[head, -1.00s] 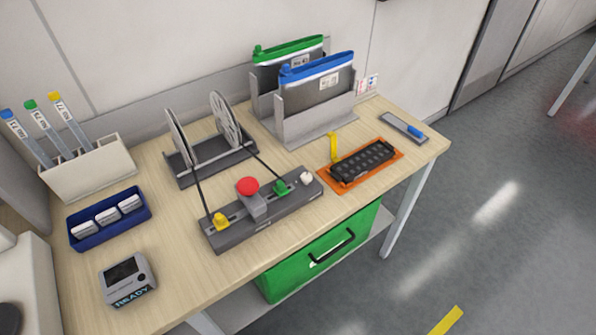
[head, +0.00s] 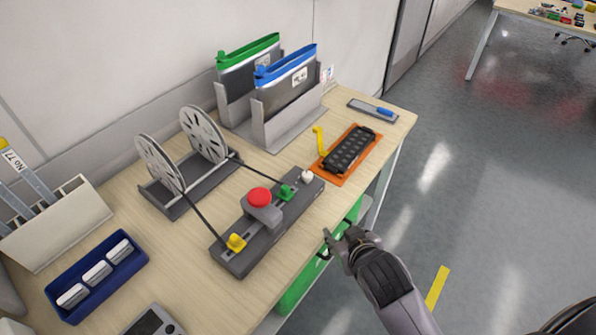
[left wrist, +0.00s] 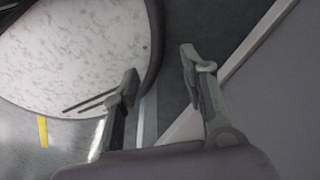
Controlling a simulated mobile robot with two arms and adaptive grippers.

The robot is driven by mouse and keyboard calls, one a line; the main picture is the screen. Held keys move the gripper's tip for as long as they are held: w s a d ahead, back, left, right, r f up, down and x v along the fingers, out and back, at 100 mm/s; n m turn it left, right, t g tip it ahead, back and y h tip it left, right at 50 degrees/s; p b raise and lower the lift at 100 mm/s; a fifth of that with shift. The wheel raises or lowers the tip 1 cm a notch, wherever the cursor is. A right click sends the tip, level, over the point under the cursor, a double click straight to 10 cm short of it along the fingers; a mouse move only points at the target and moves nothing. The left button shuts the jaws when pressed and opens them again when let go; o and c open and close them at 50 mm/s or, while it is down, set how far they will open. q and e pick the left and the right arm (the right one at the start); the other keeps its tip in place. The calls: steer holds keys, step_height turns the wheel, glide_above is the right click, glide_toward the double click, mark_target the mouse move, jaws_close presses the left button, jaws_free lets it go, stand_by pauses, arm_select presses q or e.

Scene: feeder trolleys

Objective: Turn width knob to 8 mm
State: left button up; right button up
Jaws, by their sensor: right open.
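A small white knob (head: 307,176) stands on the far right end of the long grey fixture (head: 232,261) on the table. No scale or width reading on it can be made out. The fixture also has a yellow clamp (head: 236,243), a green clamp (head: 287,192) and a red round button (head: 259,197). My right gripper (head: 334,243) is open and empty, off the table's front edge and below and right of the knob, apart from it. My left gripper (left wrist: 158,66) is open and empty in the left wrist view, above the floor.
Two reels stand in a grey rack (head: 186,206) behind the fixture, with dark tapes running to it. An orange tray (head: 329,179) with a black part lies right of the knob. A blue tray (head: 117,282) lies front left.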

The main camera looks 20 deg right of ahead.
steer(key=w+a+r+n+t+y, duration=0.25)
steer(key=w+a+r+t, duration=0.25)
steer(key=w+r, duration=0.45)
steer(key=w+a+r+n+t+y, duration=0.25)
steer(key=w+a+r+t, duration=0.3)
steer(key=r, duration=0.65)
steer(key=s+a+r+n+g+y, duration=0.2)
steer(key=a+r+n+g+y, duration=0.2)
steer(key=a+n+g+y, duration=0.45)
steer(key=s+a+r+n+g+y, duration=0.2)
steer(key=a+r+n+g+y, duration=0.3)
steer(key=a+n+y, duration=0.55)
steer(key=g+h, duration=0.7)
steer(key=h, duration=1.6)
glide_above(307, 174)
step_height(307, 174, down, 10)
step_height(307, 174, down, 17)
steer(key=p, duration=0.3)
steer(key=shift+r, duration=0.2)
